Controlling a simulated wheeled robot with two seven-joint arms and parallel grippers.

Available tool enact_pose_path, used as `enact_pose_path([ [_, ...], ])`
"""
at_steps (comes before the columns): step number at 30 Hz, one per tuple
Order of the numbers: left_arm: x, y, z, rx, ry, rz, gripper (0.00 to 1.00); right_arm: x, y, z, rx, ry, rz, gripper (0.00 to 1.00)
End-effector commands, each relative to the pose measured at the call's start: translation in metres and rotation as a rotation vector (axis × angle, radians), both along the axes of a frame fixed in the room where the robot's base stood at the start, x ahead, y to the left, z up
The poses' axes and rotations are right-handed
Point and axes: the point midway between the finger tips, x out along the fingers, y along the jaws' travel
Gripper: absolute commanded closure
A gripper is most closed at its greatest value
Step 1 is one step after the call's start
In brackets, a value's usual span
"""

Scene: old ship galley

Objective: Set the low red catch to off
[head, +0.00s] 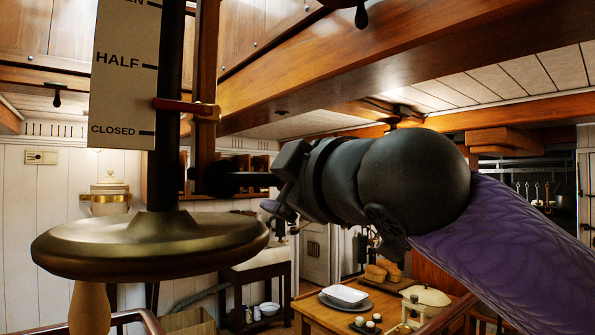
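A small red bar (185,106) with a brass-coloured end crosses a dark upright rod, beside a white scale plate (122,75) marked HALF and CLOSED. It sits between those two marks. I cannot tell whether this bar is the low red catch, and no OFF marking shows. My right gripper (283,182) comes in from the right on a purple-sleeved arm, below and right of the red bar and apart from it. A black horizontal rod (238,181) ends at its fingers; whether they grip it is unclear. My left gripper is out of view.
A large brass handwheel (150,245) with a wooden handle (88,305) fills the lower left. A wooden beam (400,60) runs overhead.

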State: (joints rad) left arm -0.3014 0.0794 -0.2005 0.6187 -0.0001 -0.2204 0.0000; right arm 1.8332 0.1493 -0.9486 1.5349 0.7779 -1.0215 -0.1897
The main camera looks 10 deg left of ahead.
Motion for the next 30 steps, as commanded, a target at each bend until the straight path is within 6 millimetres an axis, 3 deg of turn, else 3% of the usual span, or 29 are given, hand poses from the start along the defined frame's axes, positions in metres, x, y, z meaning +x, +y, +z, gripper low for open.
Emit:
enact_pose_path([
  [2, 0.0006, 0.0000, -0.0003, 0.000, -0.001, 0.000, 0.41, 0.0000, -0.0002, -0.0003, 0.000, 0.000, 0.000, 0.13],
  [14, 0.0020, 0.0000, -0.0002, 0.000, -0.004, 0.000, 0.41, -0.0001, -0.0004, -0.0002, 0.001, 0.001, 0.000, 0.98],
  [30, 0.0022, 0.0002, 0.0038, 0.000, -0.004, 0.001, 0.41, -0.0013, -0.0005, 0.0032, -0.021, -0.026, 0.000, 1.00],
])
